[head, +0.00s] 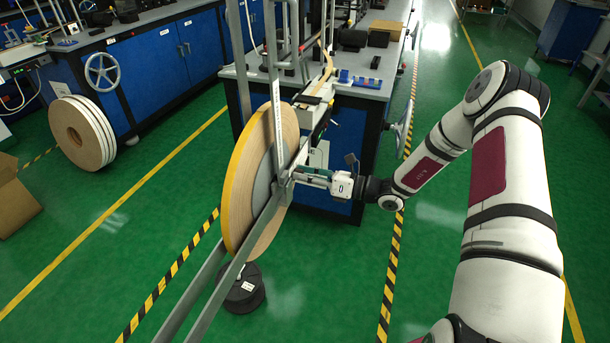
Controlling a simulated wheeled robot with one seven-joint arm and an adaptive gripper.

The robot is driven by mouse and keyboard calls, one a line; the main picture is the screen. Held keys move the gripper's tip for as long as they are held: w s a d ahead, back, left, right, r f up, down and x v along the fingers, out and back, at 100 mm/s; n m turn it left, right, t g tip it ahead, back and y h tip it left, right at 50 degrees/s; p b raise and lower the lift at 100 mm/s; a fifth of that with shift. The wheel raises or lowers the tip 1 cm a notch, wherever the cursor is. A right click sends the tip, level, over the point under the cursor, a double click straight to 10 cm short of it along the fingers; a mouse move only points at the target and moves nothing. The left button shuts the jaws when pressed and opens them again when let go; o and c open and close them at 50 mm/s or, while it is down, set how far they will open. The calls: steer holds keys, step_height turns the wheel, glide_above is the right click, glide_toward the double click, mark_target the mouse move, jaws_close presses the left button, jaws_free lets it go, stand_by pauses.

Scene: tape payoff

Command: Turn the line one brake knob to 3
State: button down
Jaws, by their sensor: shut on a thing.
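My gripper (300,178) is at the end of my white arm and reaches left to the metal frame (262,222) at the hub of the big tape reel (246,185). Its fingers are shut on the brake knob at the hub. The knob is mostly hidden by the fingers and the frame, and its number marks are too small to read. The reel stands upright, tan with a yellow edge and a grey centre, and tape runs from it up to the bench.
A blue workbench (345,133) stands right behind the reel, with a handwheel (402,124) on its right side. More reels (82,135) stand at left. Green floor is free at right.

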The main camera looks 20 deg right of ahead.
steer(key=shift+m, duration=0.9)
steer(key=c, duration=1.4)
jaws_free()
steer(key=shift+o, duration=0.2)
steer(key=shift+d, duration=0.1)
steer(key=v, duration=1.2)
